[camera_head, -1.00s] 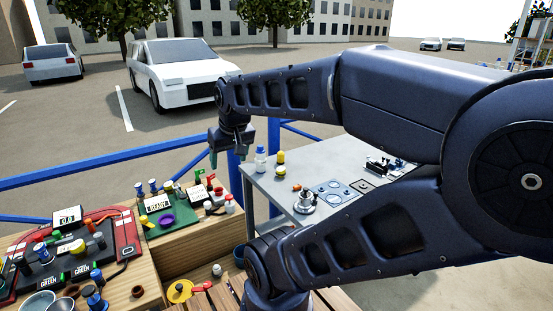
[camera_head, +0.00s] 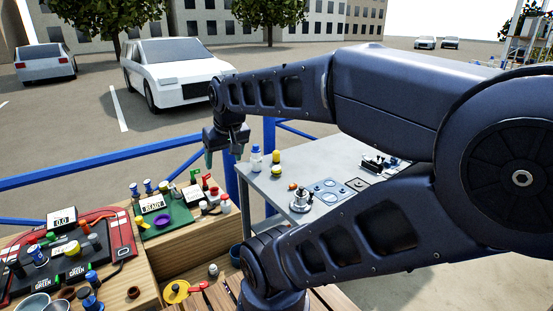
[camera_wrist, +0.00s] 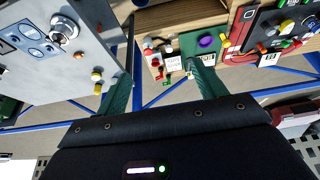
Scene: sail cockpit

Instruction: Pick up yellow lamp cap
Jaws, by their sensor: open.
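I cannot tell which yellow piece is the lamp cap. On the grey table (camera_head: 290,208) in the head view, a yellow-topped piece (camera_head: 276,157) stands near the left edge beside a blue-capped bottle, with another yellow piece (camera_head: 275,170) just in front. A yellow piece (camera_head: 142,222) lies on the green board (camera_head: 178,220), and a yellow cap (camera_head: 72,249) stands on the black panel. My gripper (camera_head: 222,156) is open and empty, above the gap between bench and table. In the wrist view, its green fingers (camera_wrist: 160,84) are wide apart; two yellow pieces (camera_wrist: 97,75) show left of them.
The wooden bench (camera_head: 190,256) at left is crowded with panels, knobs, cables and bowls. A yellow disc (camera_head: 176,291) lies lower down. Blue railing (camera_head: 100,166) runs behind the bench. A metal fixture (camera_head: 300,200) stands on the table. My arm hides part of the table.

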